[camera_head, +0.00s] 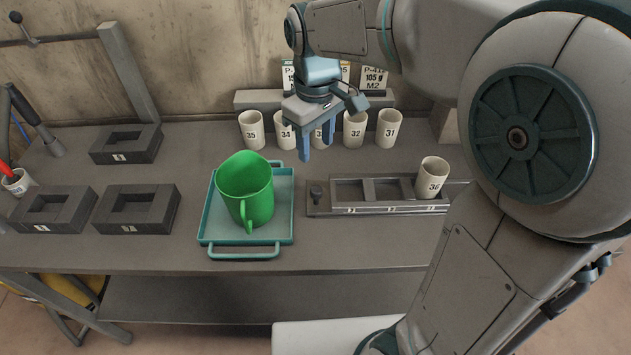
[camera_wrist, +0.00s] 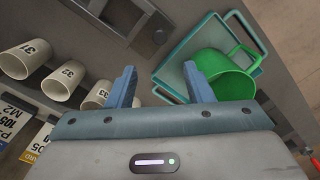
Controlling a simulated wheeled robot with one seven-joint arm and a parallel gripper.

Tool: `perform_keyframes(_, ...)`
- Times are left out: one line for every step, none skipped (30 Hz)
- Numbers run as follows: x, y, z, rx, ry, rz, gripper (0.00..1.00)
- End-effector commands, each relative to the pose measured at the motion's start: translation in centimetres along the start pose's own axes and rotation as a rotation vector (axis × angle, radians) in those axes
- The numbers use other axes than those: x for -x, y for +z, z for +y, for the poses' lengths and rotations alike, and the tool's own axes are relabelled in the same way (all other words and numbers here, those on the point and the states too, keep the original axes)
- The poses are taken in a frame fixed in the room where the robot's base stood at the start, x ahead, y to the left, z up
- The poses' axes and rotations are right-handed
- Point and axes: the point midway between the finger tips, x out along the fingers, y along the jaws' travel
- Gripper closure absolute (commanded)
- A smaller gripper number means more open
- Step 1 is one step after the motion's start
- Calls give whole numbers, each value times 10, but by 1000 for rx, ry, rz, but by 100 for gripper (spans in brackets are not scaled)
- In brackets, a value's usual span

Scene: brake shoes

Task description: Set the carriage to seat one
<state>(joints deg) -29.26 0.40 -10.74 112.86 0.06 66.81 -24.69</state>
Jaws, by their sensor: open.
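A low grey fixture (camera_head: 400,209) lies right of the tray on the bench. It has a dark frame with open compartments (camera_head: 386,180), which may be the carriage, and a small knob (camera_head: 316,192) at its left end. A white cup marked 36 (camera_head: 432,182) stands at its right part; my arm hides the far right end. Part of the fixture also shows at the top of the wrist view (camera_wrist: 125,15). My gripper (camera_head: 317,146) is open and empty, above the bench behind the fixture, in front of the cup row. Its fingers also show in the wrist view (camera_wrist: 160,75).
A green mug (camera_head: 245,190) stands in a teal tray (camera_head: 284,215). Several numbered white cups (camera_head: 252,130) stand at the back. Three dark slotted blocks (camera_head: 126,144) lie at left. A cup with a red item (camera_head: 17,181) stands at the far left edge.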

Motion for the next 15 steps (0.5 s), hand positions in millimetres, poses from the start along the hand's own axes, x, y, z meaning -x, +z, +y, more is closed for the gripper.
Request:
perform_keyframes(-6,0,0,0,-1,-2,53)
perform_keyframes(-11,0,0,0,-1,-3,53)
perform_keyframes(-18,1,0,0,-1,-3,53)
perform_keyframes(-24,1,-1,-1,-2,-4,53)
perform_keyframes(-30,1,0,-1,-2,-4,53)
perform_keyframes(-39,1,0,-2,-3,-5,53)
perform_keyframes(-45,1,0,-2,-2,-4,53)
perform_keyframes(-52,2,-1,-2,-2,-4,53)
perform_keyframes(-61,1,-1,-1,-3,-5,53)
perform_keyframes(-68,1,-1,-1,-2,-5,53)
perform_keyframes(-74,1,-1,-1,-2,-4,53)
perform_keyframes(-82,1,-1,-1,-2,-5,53)
perform_keyframes(-88,1,-1,-1,-2,-5,53)
perform_keyframes(-94,1,-1,-2,-2,-4,53)
perform_keyframes(-101,1,0,-2,-1,-4,53)
